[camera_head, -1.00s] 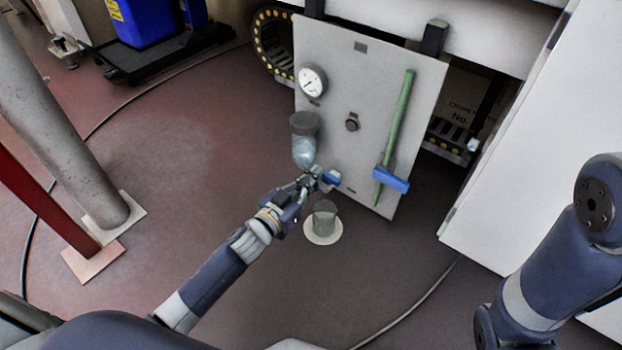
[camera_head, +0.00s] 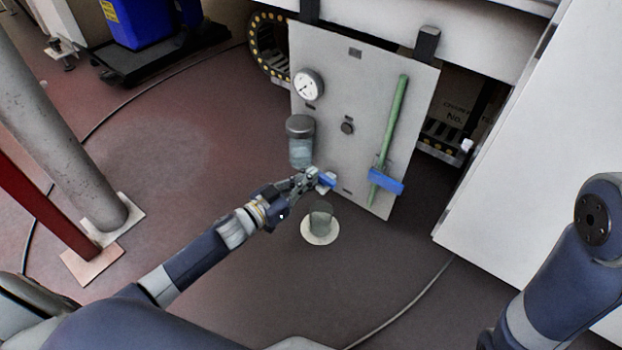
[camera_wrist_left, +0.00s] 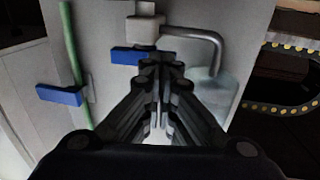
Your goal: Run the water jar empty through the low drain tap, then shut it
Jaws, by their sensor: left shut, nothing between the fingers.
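The water jar (camera_head: 301,153) is a clear jar with a dark grey cap, mounted upright on the left of a grey panel. Pale water seems to stand in it; its exact level is unclear. The low drain tap has a short blue lever (camera_head: 327,180) just below and right of the jar. In the left wrist view this blue lever (camera_wrist_left: 126,55) lies just beyond my fingertips, beside a pale valve body (camera_wrist_left: 143,31) and bent grey pipe (camera_wrist_left: 207,42). My left gripper (camera_head: 314,175) is shut and empty at the lever; contact cannot be told. My right gripper is out of view.
A cup (camera_head: 320,216) stands on a pale round base (camera_head: 319,238) on the floor below the tap. The panel (camera_head: 357,75) also carries a gauge (camera_head: 308,85), a dark knob (camera_head: 347,127), and a green pipe (camera_head: 393,125) with a larger blue lever (camera_head: 386,182). Floor to the left is open.

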